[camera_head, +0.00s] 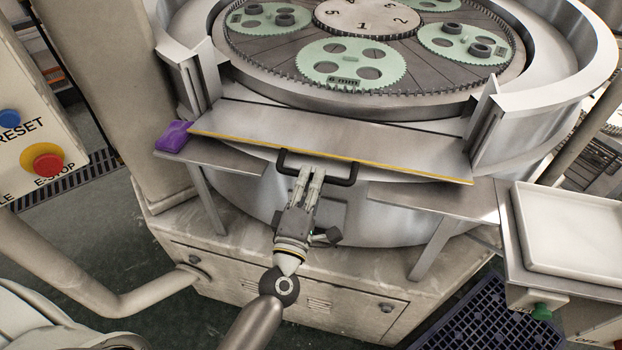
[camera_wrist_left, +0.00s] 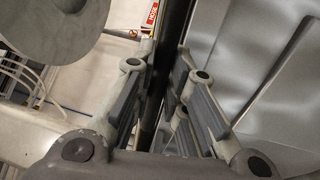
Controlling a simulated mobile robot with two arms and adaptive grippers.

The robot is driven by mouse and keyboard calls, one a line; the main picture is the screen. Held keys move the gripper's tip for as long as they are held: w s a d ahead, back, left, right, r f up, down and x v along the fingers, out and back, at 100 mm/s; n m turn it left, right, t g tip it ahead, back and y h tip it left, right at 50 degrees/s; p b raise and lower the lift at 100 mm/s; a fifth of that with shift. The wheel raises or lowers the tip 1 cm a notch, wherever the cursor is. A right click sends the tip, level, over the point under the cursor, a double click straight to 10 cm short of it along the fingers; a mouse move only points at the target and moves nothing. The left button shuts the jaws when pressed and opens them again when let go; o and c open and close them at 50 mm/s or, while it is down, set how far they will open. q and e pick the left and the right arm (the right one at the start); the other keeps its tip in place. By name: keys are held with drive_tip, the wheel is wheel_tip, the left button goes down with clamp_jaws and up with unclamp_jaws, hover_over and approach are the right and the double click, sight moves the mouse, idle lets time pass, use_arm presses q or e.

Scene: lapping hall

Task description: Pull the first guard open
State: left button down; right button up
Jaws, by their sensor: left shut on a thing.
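The guard (camera_head: 330,135) is a flat grey metal panel with a yellow lower edge, at the front of the round lapping machine. A black bar handle (camera_head: 345,182) is fixed to its front. My left gripper (camera_head: 311,172) is at the left half of this handle, shut on it. In the left wrist view the dark handle bar (camera_wrist_left: 175,50) runs between the two fingers (camera_wrist_left: 160,100). The fingers hide part of the handle. My right gripper does not show in either view.
Behind the guard lies the round plate with green toothed carriers (camera_head: 352,64). A panel with a red E-stop button (camera_head: 43,160) stands at far left. A white tray (camera_head: 566,228) is at right, above a blue crate (camera_head: 480,318).

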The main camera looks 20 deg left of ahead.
use_arm(q)
drive_tip(key=r+p, duration=0.1)
drive_tip(key=r, duration=0.1)
drive_tip(key=r+p, duration=0.1)
drive_tip(key=r, duration=0.1)
drive_tip(key=r+p, duration=0.2)
drive_tip(key=shift+w+a, duration=0.1)
drive_tip(key=shift+w, duration=0.25)
drive_tip(key=shift+f, duration=0.1)
